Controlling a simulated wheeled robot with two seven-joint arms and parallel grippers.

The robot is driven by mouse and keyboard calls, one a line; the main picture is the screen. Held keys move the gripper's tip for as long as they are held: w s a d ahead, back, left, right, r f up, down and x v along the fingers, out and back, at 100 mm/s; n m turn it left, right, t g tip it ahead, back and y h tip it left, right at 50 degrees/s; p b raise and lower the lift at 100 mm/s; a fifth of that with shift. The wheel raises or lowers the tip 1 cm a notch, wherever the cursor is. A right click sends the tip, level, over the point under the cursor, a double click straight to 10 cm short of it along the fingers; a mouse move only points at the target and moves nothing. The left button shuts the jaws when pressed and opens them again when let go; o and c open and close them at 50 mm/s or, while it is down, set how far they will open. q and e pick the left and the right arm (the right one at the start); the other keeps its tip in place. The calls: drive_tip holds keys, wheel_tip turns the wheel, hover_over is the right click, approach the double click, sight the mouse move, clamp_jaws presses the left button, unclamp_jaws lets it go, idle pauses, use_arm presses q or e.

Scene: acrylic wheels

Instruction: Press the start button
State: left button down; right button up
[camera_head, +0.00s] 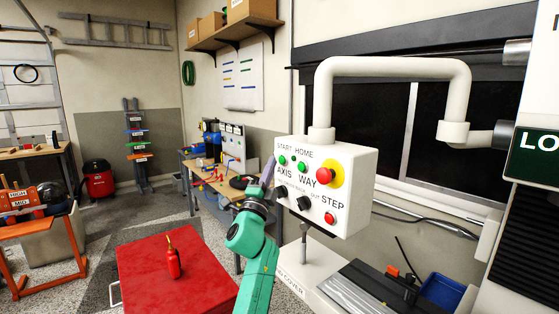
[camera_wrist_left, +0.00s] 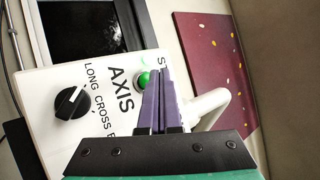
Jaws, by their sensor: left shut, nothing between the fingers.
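A white control box (camera_head: 343,205) hangs from a thick white pipe arm. Its green start button (camera_head: 282,160) is at the upper left of the face, under the label START. A second green button (camera_head: 301,166) sits to its right under HOME. My left gripper (camera_head: 269,171), with purple fingers, is shut and empty, just left of and below the start button. In the left wrist view the shut fingertips (camera_wrist_left: 159,72) overlap the right edge of the green start button (camera_wrist_left: 143,81); I cannot tell if they touch it. My right gripper is not in view.
The box also carries a red emergency button (camera_head: 326,173) on yellow, a black AXIS knob (camera_head: 281,191), another black knob (camera_head: 304,203) and a red STEP button (camera_head: 329,218). A red cabinet (camera_head: 205,275) with a red bottle (camera_head: 172,260) stands lower left.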

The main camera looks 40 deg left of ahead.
use_arm(q)
drive_tip(key=s, duration=0.2)
drive_tip(key=s+a+p, duration=0.1)
drive_tip(key=s+p, duration=0.1)
drive_tip(key=s, duration=0.1)
drive_tip(key=shift+s+a, duration=0.35)
idle(0.5)
